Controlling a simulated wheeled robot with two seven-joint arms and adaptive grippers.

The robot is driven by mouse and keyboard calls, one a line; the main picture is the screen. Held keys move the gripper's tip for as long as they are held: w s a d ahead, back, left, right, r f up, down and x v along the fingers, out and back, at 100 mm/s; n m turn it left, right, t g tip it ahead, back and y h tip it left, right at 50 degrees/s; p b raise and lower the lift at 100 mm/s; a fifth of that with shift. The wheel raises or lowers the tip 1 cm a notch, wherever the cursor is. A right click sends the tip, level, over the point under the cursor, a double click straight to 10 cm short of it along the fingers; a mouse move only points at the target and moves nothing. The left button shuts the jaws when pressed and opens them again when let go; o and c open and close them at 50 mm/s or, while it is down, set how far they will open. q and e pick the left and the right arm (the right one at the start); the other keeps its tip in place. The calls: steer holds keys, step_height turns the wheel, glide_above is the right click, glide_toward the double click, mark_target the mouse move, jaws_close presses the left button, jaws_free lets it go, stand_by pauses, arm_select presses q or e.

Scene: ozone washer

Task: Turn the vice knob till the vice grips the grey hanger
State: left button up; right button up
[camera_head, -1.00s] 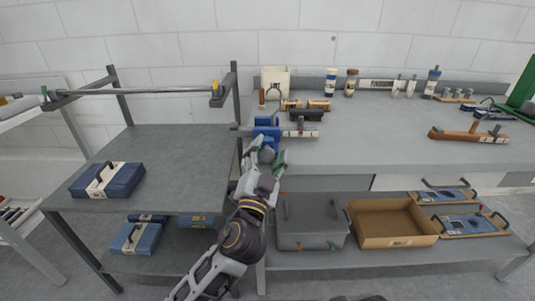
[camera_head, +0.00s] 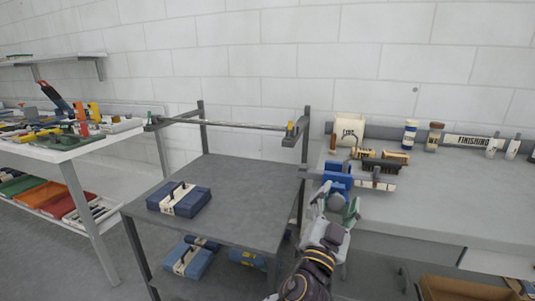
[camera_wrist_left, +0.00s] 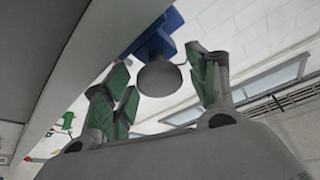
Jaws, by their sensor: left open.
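The blue vice (camera_head: 337,180) sits at the left front edge of the grey workbench. Its round grey knob (camera_head: 335,202) faces me, and the knob also shows in the left wrist view (camera_wrist_left: 159,78) below the blue vice body (camera_wrist_left: 157,36). My left gripper (camera_head: 338,205) is open, its green-padded fingers on either side of the knob. In the wrist view a gap shows between the knob and the right-hand finger. A light grey bar (camera_head: 378,185) lies at the vice's right side; I cannot tell whether it is the grey hanger or gripped. My right gripper is not in view.
Bottles (camera_head: 410,135) and small tools stand behind the vice. The bench's right part (camera_head: 450,205) is clear.

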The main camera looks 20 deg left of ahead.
arm_select(q)
steer(key=shift+n+t+y+b, duration=0.4)
steer(key=shift+n+y+b, duration=0.5)
steer(key=shift+n+b, duration=0.85)
steer(key=shift+a+n+y, duration=0.1)
steer(key=shift+n+y, duration=0.5)
steer(key=shift+n, duration=0.75)
steer(key=shift+n+y, duration=0.4)
steer(key=shift+n, duration=0.2)
